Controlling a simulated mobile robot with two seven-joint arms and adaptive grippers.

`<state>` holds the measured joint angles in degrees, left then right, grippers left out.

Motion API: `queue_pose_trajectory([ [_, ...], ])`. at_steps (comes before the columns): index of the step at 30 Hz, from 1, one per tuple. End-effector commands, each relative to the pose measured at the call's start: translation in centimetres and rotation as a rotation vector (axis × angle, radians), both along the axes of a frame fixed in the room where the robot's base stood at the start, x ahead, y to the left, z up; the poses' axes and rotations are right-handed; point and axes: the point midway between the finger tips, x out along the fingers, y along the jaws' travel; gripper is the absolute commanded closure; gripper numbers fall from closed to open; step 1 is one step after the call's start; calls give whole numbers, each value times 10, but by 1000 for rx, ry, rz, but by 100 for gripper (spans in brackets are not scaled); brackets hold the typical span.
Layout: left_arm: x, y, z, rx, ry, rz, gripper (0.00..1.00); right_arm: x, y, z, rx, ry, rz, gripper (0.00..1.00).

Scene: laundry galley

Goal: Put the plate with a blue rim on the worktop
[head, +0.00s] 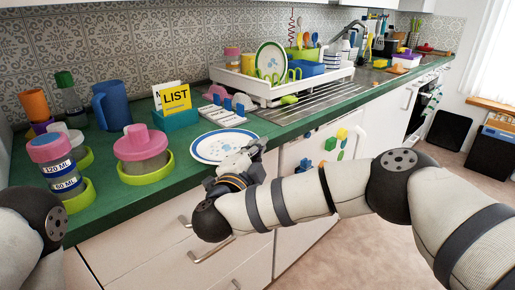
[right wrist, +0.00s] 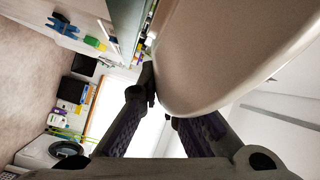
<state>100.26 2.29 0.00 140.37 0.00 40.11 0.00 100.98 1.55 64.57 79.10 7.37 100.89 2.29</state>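The plate with a blue rim (head: 222,146) is white with a blue pattern. In the head view it lies roughly level over the front part of the green worktop (head: 190,180). I cannot tell whether it touches the worktop or is just above it. My right gripper (head: 246,160) is at the plate's near right edge. In the right wrist view the plate (right wrist: 225,55) looms large, and its edge sits between the fingertips of my right gripper (right wrist: 163,103), which appear closed on it. My left gripper is out of view; only part of that arm shows at the lower left.
A pink-lidded canister (head: 141,150) on a green-rimmed base stands left of the plate. A yellow list card (head: 174,97) in a teal holder and a small rack (head: 222,112) are behind it. A white dish rack (head: 262,92) holds a green-rimmed plate (head: 271,60).

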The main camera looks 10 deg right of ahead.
Motion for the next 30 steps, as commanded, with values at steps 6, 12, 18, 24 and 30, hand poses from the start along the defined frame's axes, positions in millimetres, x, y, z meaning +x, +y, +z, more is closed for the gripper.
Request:
queue_pose_trajectory([
  [6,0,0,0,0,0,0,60,0,0,0,0,-2,-1,100],
  [12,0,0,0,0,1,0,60,0,0,-2,0,-1,0,100],
  [18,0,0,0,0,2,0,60,0,0,-4,0,-1,0,84],
  [24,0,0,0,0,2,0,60,0,0,-4,0,0,0,72],
  [30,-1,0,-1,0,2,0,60,0,0,-5,0,2,1,72],
])
